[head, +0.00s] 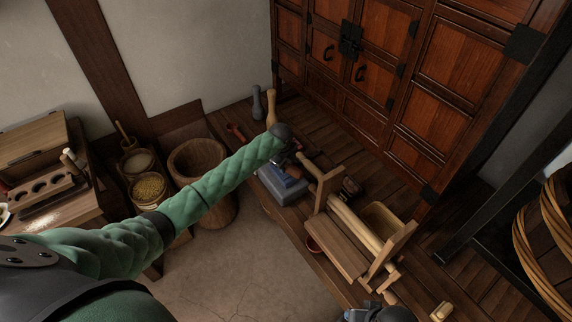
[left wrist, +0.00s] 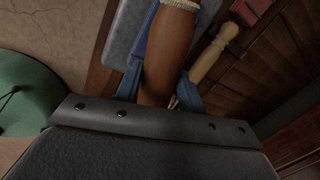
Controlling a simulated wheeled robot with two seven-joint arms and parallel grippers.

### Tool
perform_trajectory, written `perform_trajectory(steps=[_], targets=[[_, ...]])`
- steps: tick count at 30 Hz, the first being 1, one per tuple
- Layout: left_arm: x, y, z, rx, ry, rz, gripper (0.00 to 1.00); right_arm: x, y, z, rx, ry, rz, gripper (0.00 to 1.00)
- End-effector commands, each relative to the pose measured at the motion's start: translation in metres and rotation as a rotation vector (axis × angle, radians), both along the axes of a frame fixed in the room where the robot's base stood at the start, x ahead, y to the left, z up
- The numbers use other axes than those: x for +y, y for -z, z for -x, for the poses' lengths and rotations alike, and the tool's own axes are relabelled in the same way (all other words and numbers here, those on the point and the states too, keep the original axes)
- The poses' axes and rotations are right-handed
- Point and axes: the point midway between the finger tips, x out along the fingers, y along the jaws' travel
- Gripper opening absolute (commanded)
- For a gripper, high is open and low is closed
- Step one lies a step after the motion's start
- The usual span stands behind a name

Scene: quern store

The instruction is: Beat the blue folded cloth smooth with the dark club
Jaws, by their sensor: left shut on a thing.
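The blue folded cloth (head: 292,180) lies on a grey block (head: 282,194) on the low wooden floor, just below my left gripper (head: 292,158) in the head view. In the left wrist view, my left gripper (left wrist: 158,92) has its blue fingers on either side of the brown, dark club (left wrist: 172,45), shut on it. A pale beaded band shows near the club's upper end. A strip of blue cloth (left wrist: 145,18) shows behind the club; whether they touch I cannot tell. My right gripper (head: 378,313) is only partly in view at the bottom edge.
A wooden roller frame (head: 345,250) stands right beside the block. A pale club (head: 271,108) and a grey one (head: 257,103) stand behind. A large basket (head: 198,165) is to the left. A wooden cabinet (head: 375,70) closes off the back.

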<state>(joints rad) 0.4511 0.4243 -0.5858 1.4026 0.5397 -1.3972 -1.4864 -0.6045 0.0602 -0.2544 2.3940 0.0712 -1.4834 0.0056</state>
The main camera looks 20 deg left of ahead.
Motion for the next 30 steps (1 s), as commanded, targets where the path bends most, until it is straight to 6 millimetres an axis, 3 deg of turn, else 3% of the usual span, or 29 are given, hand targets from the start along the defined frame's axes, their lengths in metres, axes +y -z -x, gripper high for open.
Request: perform_trajectory(steps=[10, 20, 30], targets=[[0.000, 0.006, 0.000, 0.001, -0.001, 0.000, 0.00, 0.000, 0.004, 0.000, 0.000, 0.000, 0.000, 0.36], [0.000, 0.039, 0.000, 0.002, -0.001, -0.001, 0.00, 0.000, 0.016, 0.000, 0.000, 0.000, 0.000, 0.36], [0.000, 0.040, 0.000, 0.000, -0.001, 0.000, 0.00, 0.000, 0.014, 0.000, 0.000, 0.000, 0.000, 0.36]])
